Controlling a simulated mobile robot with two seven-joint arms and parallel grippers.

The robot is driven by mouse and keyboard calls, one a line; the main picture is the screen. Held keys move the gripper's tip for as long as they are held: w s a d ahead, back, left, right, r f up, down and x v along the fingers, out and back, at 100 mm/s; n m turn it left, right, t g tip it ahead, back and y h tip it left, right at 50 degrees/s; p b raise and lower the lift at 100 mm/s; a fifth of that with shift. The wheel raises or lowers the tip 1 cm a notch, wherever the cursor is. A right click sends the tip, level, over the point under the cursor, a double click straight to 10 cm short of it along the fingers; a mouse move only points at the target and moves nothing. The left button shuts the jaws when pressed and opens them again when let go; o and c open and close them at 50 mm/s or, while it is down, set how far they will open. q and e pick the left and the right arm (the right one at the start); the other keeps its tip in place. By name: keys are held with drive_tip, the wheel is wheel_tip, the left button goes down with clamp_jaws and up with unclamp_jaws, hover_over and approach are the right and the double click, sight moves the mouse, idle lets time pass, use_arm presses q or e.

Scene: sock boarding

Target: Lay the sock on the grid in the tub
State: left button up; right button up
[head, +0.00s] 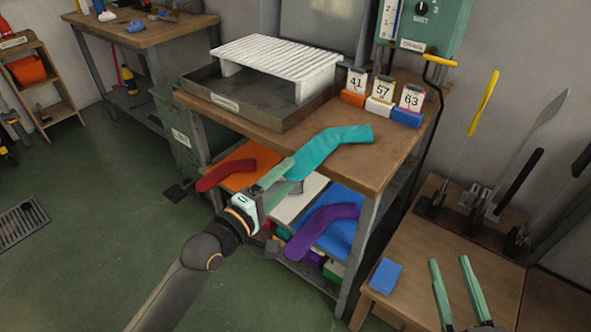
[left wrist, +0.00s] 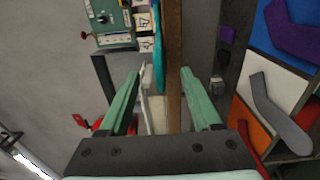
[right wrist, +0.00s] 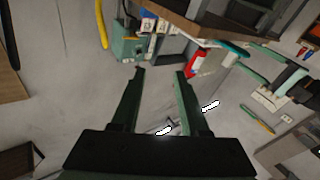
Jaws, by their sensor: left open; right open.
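A teal sock (head: 335,148) lies on the wooden bench top, near its front edge. In the left wrist view the teal sock (left wrist: 158,58) shows edge-on beyond the fingers. My left gripper (head: 295,175) is open and empty at the bench's front edge, just below the sock's left end in the picture; I cannot tell whether it touches. The dark tub (head: 240,112) stands at the back left of the bench. The white slatted grid (head: 275,55) stands in it, bare, its top above the rim. My right gripper (head: 449,262) is open and empty, at the lower right.
Red (head: 225,174) and purple (head: 318,228) socks lie on coloured boards on the shelf below, with a grey sock (left wrist: 275,115). Number cards (head: 356,80) stand at the bench's back right. A blue block (head: 385,276) sits on the right-hand table (head: 450,230). Tall upright tools stand behind it.

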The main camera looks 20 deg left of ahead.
sight(296, 166)
use_arm(q)
drive_tip(key=b+x, duration=0.1)
drive_tip(key=x, duration=0.2)
drive_tip(key=shift+w+d+f+b, duration=0.1)
drive_tip(key=shift+w+b, duration=0.15)
drive_tip(key=shift+b, duration=0.05)
drive_tip(key=shift+w+d, duration=0.1)
drive_tip(key=shift+w, duration=0.15)
use_arm(e)
drive_tip(key=s+r+n+t+y, duration=0.3)
drive_tip(key=r+y, duration=0.1)
drive_tip(key=r, duration=0.6)
drive_tip(key=shift+a+t, duration=0.3)
drive_tip(key=shift+a, duration=0.15)
use_arm(q)
clamp_jaws()
wheel_tip(296, 166, up, 5)
drive_tip(key=p, duration=0.5)
drive_tip(key=shift+p, duration=0.4)
use_arm(e)
wheel_tip(296, 166, up, 6)
drive_tip(key=shift+f, duration=0.1)
